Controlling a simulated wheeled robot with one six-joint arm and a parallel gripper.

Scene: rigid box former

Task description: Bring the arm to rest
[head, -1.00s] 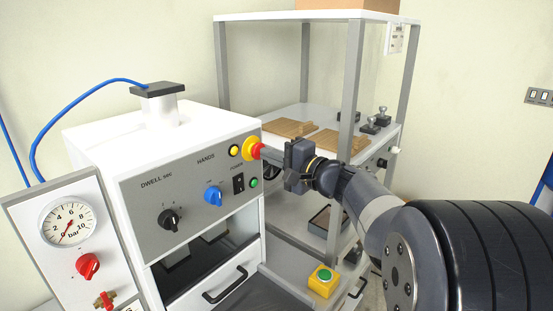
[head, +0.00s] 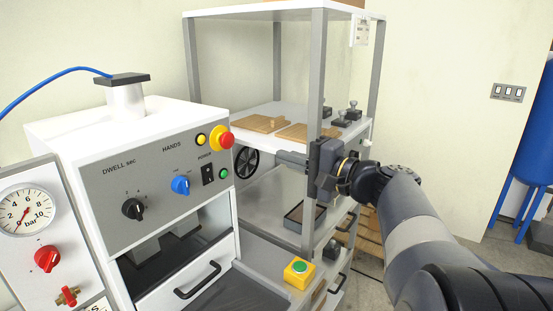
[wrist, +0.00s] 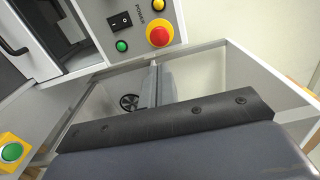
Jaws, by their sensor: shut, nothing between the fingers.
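My gripper (head: 282,157) is shut and empty, held out level at the end of my outstretched arm, to the right of the white box former (head: 75,132). Its fingertips are clear of the red emergency stop button (head: 222,139) on the former's grey panel. In the wrist view the shut fingers (wrist: 155,86) point away from the camera, with the emergency stop (wrist: 159,33) above them. The rest of my arm runs from the gripper to the lower right of the head view.
A grey-framed shelf rack (head: 318,60) stands behind my gripper, with brown boards (head: 258,123) on its middle shelf. A yellow box with a green button (head: 299,272) sits low in front. A blue stand (head: 530,150) is at far right; open floor lies before it.

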